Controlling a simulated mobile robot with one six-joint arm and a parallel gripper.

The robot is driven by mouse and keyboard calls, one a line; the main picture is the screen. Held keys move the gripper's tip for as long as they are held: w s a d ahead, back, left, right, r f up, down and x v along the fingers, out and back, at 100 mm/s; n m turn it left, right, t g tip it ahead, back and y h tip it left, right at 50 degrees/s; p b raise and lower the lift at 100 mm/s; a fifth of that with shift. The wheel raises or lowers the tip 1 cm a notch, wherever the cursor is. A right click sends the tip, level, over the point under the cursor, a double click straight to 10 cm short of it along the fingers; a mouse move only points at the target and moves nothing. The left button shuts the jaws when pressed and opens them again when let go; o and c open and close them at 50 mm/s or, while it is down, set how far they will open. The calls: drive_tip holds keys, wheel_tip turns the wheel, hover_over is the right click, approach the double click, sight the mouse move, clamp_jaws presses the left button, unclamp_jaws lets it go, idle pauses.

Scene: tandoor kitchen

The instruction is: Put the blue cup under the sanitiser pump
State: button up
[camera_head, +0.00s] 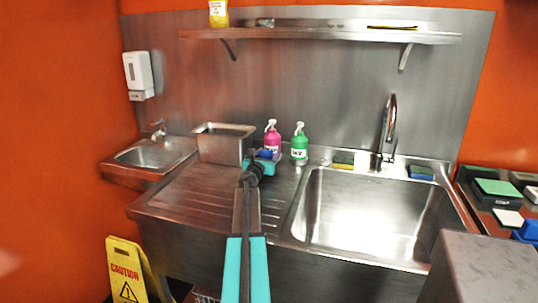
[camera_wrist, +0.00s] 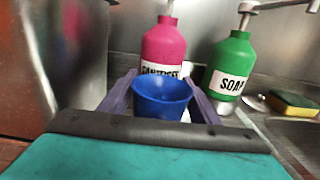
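The blue cup (camera_wrist: 162,97) stands upright between the two purple fingers of my gripper (camera_wrist: 161,78). Both fingers press against its sides, so the gripper is shut on it. In the head view the cup (camera_head: 264,154) is small and partly hidden by my gripper (camera_head: 262,163). The pink sanitiser bottle (camera_wrist: 164,46) with a white label stands just behind the cup, and the cup hides its lower part. Its pump top shows in the head view on the bottle (camera_head: 272,138). I cannot tell whether the cup rests on the drainboard.
A green soap bottle (camera_wrist: 231,66) stands right of the sanitiser. A steel container (camera_head: 224,144) stands close on the left. The sink (camera_head: 365,210) lies to the right, with sponges (camera_head: 343,158) behind it. A shelf (camera_head: 320,37) runs above. The front drainboard (camera_head: 190,200) is clear.

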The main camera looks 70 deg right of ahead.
drive_tip(key=shift+o, duration=1.2)
drive_tip(key=shift+r, duration=0.15)
drive_tip(key=shift+r+p, duration=0.15)
drive_tip(key=shift+p, duration=0.15)
drive_tip(key=shift+a, duration=0.3)
drive_tip(key=shift+s+a+b, duration=0.15)
drive_tip(key=shift+a+b, duration=0.1)
drive_tip(key=shift+a, duration=2.6)
drive_tip(key=shift+s+a+b, duration=0.15)
drive_tip(key=shift+a+b, duration=0.1)
drive_tip(key=shift+a, duration=2.6)
drive_tip(key=shift+w, duration=0.1)
